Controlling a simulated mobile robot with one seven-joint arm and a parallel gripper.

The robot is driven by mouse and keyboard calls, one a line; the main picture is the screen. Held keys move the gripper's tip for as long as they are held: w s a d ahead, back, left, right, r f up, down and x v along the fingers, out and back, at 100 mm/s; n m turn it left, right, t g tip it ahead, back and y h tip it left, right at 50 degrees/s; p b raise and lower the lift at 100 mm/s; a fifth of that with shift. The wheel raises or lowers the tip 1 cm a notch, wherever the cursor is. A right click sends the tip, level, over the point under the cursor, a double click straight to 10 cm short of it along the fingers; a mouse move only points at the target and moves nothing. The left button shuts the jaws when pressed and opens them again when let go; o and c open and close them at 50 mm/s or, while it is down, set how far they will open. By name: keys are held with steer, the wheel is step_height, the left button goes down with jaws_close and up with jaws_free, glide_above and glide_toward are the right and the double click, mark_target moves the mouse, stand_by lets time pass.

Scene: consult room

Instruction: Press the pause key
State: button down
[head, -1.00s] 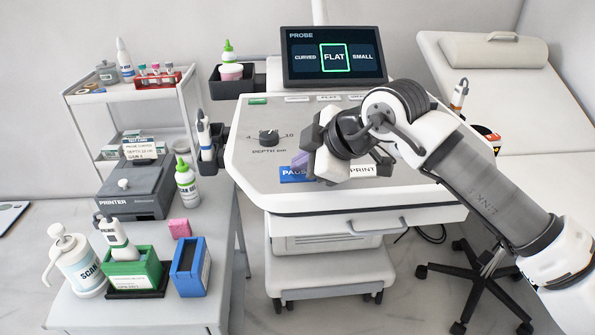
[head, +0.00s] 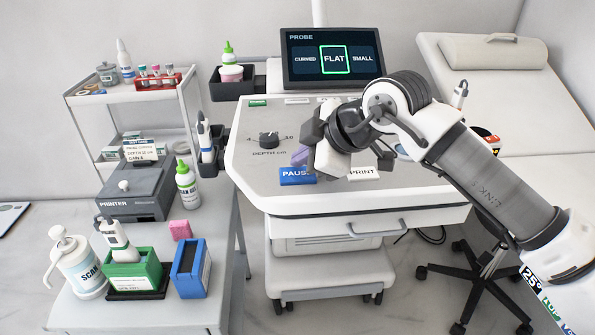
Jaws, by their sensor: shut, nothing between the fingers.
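The blue pause key (head: 296,177) lies near the front edge of the grey console top in the head view. Its white lettering reads PAUS, and its right end is partly hidden by my gripper. My gripper (head: 301,157) is shut and empty, pointing down and left. Its purple-tinted fingertips appear just behind and above the key in the picture. I see a strip of console between them and the key, so they look apart; the exact height is hard to judge.
The white PRINT key (head: 363,173) is right of the pause key, close under my wrist. The depth knob (head: 269,140) stands behind and left. The screen (head: 334,57) shows FLAT highlighted. A side table (head: 205,310) with bottles and boxes stands left.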

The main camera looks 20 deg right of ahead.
mark_target(303, 176)
steer(key=shift+r, duration=0.1)
steer(key=shift+r+p, duration=1.35)
steer(key=shift+r, duration=1.1)
steer(key=shift+s+f, duration=0.1)
